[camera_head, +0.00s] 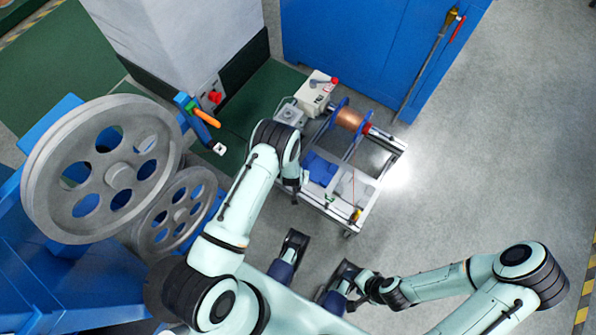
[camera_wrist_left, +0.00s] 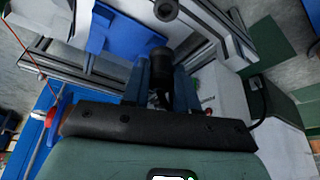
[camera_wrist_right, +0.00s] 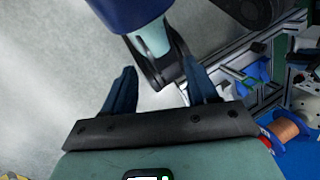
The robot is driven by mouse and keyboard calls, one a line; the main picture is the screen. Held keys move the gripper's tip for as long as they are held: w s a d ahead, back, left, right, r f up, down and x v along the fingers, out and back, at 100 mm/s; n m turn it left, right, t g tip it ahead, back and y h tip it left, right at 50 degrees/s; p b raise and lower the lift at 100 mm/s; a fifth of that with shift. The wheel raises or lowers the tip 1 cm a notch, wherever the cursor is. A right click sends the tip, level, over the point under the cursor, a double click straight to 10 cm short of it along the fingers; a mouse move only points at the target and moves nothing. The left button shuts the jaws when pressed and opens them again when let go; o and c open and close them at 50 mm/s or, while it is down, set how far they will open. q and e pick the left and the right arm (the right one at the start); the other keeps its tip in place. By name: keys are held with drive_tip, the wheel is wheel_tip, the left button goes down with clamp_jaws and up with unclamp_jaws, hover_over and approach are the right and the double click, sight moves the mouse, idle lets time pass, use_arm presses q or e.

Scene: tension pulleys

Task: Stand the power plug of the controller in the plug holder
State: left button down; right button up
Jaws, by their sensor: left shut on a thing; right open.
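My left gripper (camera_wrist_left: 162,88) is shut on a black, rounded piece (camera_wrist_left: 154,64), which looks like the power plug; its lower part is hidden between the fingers. In the head view the left hand (camera_head: 300,183) is over the cart's left side, mostly covered by its arm. The controller looks to be the white box (camera_head: 316,91) at the cart's back. A dark round socket-like part (camera_wrist_left: 166,9) at the top of the left wrist view may be the plug holder. It is apart from the held piece. My right gripper (camera_wrist_right: 160,88) is open and empty, over the floor.
The cart (camera_head: 383,180) has a metal frame, a copper spool (camera_head: 349,119) and a blue block (camera_head: 320,168). Large grey pulleys (camera_head: 103,168) stand on a blue frame at left. A blue cabinet (camera_head: 350,45) stands behind. The floor at right is clear.

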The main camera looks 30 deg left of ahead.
use_arm(q)
drive_tip(key=shift+s+f+b, duration=0.1)
drive_tip(key=shift+f+b, duration=0.3)
drive_tip(key=shift+f, duration=0.2)
wheel_tip(320, 180, down, 4)
drive_tip(key=shift+r+b, duration=0.1)
drive_tip(key=shift+b, duration=1.1)
drive_tip(key=shift+f+b, duration=0.55)
drive_tip(key=shift+f, duration=0.3)
use_arm(e)
drive_tip(key=w+d+f+t+h, duration=0.1)
drive_tip(key=w+d+f+t, duration=0.1)
drive_tip(key=w+f, duration=0.3)
drive_tip(key=shift+w+d, duration=0.6)
drive_tip(key=shift+w, duration=0.2)
drive_tip(key=shift+f, duration=0.1)
use_arm(q)
drive_tip(key=shift+f+b, duration=0.2)
drive_tip(key=shift+b, duration=0.15)
use_arm(e)
drive_tip(key=shift+f, duration=0.5)
use_arm(q)
drive_tip(key=shift+f, duration=0.15)
use_arm(e)
drive_tip(key=shift+f, duration=0.15)
use_arm(q)
drive_tip(key=shift+f+b, duration=0.65)
drive_tip(key=shift+f, duration=0.05)
use_arm(e)
drive_tip(key=shift+f, duration=0.55)
